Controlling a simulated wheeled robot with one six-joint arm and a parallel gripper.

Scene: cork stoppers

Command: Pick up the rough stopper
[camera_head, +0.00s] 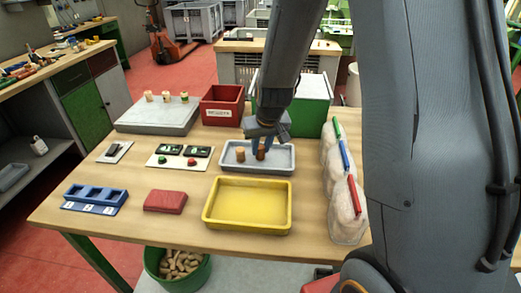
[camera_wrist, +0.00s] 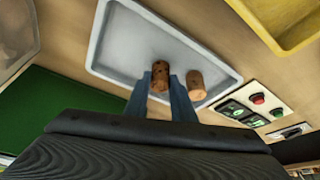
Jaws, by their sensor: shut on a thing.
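The rough stopper is a darker brown cork with dark pits; it shows in the wrist view (camera_wrist: 160,73) between my fingers and in the head view (camera_head: 261,153). My gripper (camera_head: 260,150) points down over the grey tray (camera_head: 285,165) and is shut on this stopper; its two blue fingers also show in the wrist view (camera_wrist: 161,92). A lighter, smoother stopper stands beside it in the same tray, in the head view (camera_head: 240,154) and the wrist view (camera_wrist: 195,84). I cannot tell whether the held stopper touches the tray floor.
An empty yellow tray (camera_head: 247,226) lies in front. Clear bags (camera_head: 342,207) stand close on the right. A red labelled bin (camera_head: 222,107) is behind. A panel with buttons (camera_head: 180,164) lies left. Several small stoppers stand on a grey block (camera_head: 150,118) at back left.

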